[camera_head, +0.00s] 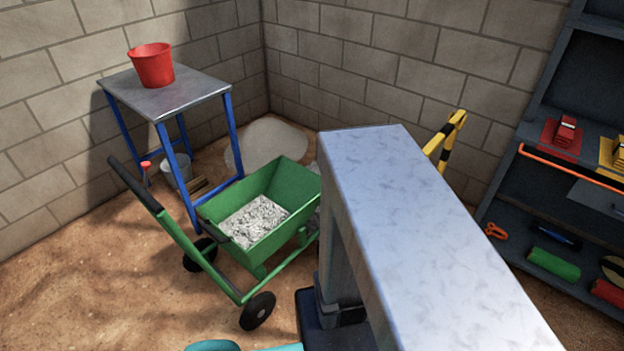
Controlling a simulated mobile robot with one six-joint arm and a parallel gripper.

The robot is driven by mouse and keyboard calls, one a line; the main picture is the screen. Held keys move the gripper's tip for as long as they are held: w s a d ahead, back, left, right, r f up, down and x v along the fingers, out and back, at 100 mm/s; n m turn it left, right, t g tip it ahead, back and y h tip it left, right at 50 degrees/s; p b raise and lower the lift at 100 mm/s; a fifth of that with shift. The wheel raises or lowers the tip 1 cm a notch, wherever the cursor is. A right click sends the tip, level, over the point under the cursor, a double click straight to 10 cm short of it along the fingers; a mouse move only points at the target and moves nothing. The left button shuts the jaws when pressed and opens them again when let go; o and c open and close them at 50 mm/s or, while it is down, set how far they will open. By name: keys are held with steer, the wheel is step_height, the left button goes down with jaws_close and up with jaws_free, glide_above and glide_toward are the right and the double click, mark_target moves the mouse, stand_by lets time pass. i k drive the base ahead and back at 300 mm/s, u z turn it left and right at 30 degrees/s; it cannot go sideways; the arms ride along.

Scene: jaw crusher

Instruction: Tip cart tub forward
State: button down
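The green cart stands on the dirt floor left of centre. Its green tub (285,180) sits upright and holds pale grey crushed stone (254,219). The cart's green side rail (178,234) slopes up to a black handle (135,184) at the left. Two black wheels show, one at the front (258,311) and one behind (199,254). The tub's right end is partly hidden behind a large pale grey metal structure (375,170). My gripper is not in this view.
A blue-legged metal table (190,90) with a red bucket (151,65) stands behind the cart. A grey bucket (176,171) sits below it. A dark shelf unit (590,60) stands right. A yellow-black bar (446,139) rises behind the grey structure. Floor left of the cart is clear.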

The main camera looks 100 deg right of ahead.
mark_target(254, 217)
steer(key=z, duration=0.85)
steer(key=k, duration=0.65)
steer(key=z, duration=0.4)
steer(key=i, duration=0.2)
steer(key=u, duration=0.05)
